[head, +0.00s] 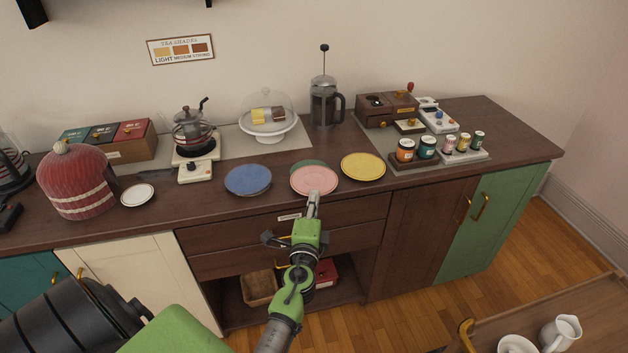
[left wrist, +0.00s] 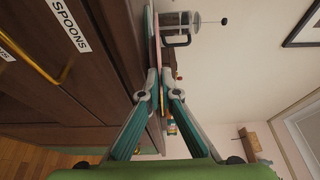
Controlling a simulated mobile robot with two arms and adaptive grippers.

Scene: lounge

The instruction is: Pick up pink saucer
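The pink saucer (head: 314,181) is near the counter's front edge, in the middle of the head view. A green saucer (head: 309,163) shows partly behind and under it. My left gripper (head: 313,197) reaches the pink saucer's front rim. In the left wrist view, which is turned sideways, its fingers (left wrist: 159,77) are drawn close together with the rim of the pink saucer (left wrist: 157,45) between their tips. The gripper looks shut on that rim. The fingers hide part of the rim. My right gripper is not in view.
A blue saucer (head: 248,179) lies to the left and a yellow saucer (head: 363,166) to the right, both close by. Behind stand a glass-domed cake stand (head: 268,121) and a French press (head: 325,105). Several jars on a tray stand further right. Drawers lie below the counter edge.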

